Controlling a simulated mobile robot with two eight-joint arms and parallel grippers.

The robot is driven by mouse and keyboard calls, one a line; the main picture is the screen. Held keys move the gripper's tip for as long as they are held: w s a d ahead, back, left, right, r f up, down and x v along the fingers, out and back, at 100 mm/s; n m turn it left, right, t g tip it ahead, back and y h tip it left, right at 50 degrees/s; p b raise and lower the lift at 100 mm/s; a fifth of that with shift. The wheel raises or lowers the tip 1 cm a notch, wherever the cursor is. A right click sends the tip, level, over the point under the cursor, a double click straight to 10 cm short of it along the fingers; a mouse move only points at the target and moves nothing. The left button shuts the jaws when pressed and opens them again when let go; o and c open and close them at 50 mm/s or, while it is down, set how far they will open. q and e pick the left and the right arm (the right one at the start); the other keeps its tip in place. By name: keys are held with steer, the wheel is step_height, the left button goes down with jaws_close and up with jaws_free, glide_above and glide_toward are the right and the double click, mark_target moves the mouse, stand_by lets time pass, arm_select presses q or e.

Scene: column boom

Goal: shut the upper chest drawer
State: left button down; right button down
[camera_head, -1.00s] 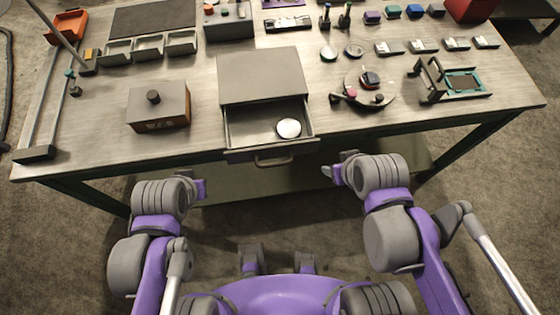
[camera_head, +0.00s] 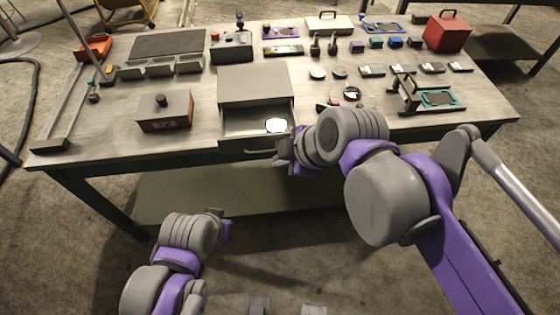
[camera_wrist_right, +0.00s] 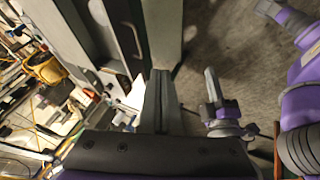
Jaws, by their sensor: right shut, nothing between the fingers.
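The grey chest (camera_head: 254,80) stands on the workbench, and its upper drawer (camera_head: 240,123) is pulled out toward me. A round white thing (camera_head: 276,125) lies inside the drawer. The bar handle on the drawer front shows in the right wrist view (camera_wrist_right: 131,38). My right gripper (camera_head: 282,154) is at the front right corner of the drawer, its fingers together and empty. In the right wrist view its fingers (camera_wrist_right: 160,88) are close to the drawer front; I cannot tell whether they touch. My left gripper (camera_head: 222,222) hangs low in front of the bench, its fingers unclear.
A stand with a green frame (camera_head: 437,98) is to the right. My right forearm hides part of the bench beside the drawer. The floor in front is open.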

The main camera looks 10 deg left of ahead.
steer(key=w+a+f, duration=0.5)
steer(key=w+f, duration=0.1)
steer(key=f, duration=0.2)
steer(key=shift+w+b, duration=0.3)
steer(key=shift+f, duration=0.1)
steer(key=p, duration=0.1)
glide_above(261, 129)
steer(key=shift+s, duration=0.1)
stand_by(0.5)
